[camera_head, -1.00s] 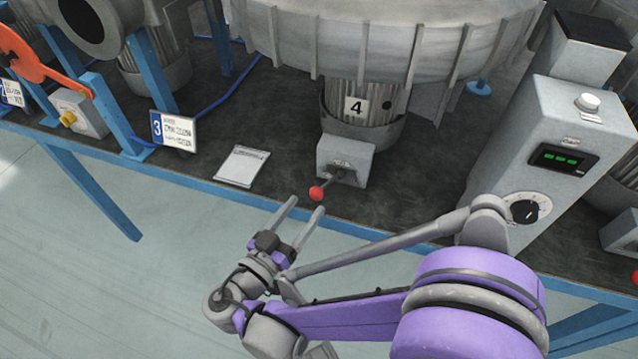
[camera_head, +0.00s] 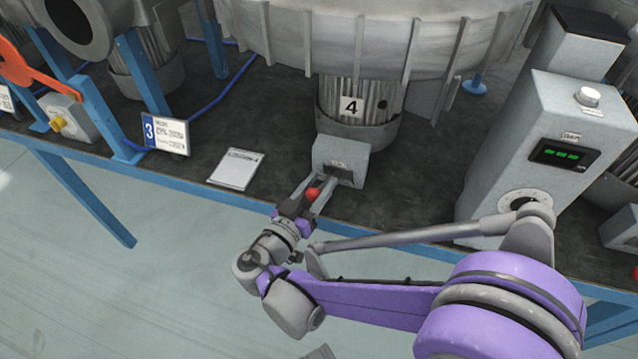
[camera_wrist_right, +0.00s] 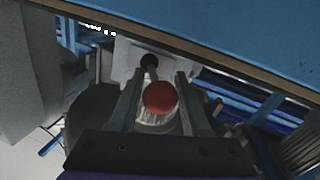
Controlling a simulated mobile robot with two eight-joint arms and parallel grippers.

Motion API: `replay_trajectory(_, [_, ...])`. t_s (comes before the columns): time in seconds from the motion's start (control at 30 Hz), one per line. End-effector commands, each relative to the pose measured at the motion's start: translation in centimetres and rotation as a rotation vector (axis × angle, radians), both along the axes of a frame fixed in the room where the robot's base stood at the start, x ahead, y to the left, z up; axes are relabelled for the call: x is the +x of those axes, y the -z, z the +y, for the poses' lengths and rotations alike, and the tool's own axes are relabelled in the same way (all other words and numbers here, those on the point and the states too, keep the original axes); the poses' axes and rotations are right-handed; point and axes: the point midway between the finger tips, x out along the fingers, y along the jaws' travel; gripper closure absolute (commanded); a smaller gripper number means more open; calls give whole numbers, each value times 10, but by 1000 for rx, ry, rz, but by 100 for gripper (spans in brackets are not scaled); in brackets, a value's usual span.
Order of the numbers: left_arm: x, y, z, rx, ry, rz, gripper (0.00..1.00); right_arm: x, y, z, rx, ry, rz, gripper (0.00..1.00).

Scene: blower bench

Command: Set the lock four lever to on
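The lock four lever is a dark rod with a red ball knob (camera_head: 312,194), sticking out of the front of a grey box (camera_head: 341,158) below the blower marked 4 (camera_head: 351,107). My right gripper (camera_head: 318,186) is at the lever, its fingers on either side of the knob. In the right wrist view the red knob (camera_wrist_right: 160,98) sits between the two fingers (camera_wrist_right: 156,100), with a visible gap on each side, so the gripper is open around it. The rod runs into a dark hole in the box. My left gripper is not in view.
A grey control cabinet (camera_head: 553,150) with a green display and a dial stands to the right. A white card (camera_head: 237,169) lies on the dark bench left of the box. A sign marked 3 (camera_head: 166,133) and a yellow-knobbed box (camera_head: 70,117) are further left. The blue bench edge (camera_head: 200,189) runs below.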

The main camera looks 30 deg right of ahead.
Motion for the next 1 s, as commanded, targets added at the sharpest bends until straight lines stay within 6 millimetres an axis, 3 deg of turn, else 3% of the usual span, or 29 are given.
replay_trajectory(0.03, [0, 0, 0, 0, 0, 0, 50, 0, 0, 0, 0, 0, 0, 63])
replay_trajectory(0.23, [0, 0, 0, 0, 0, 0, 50, 0, 0, 0, 0, 0, 0, 99])
replay_trajectory(1.0, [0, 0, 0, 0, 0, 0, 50, 0, 0, 0, 1, -1, 1, 100])
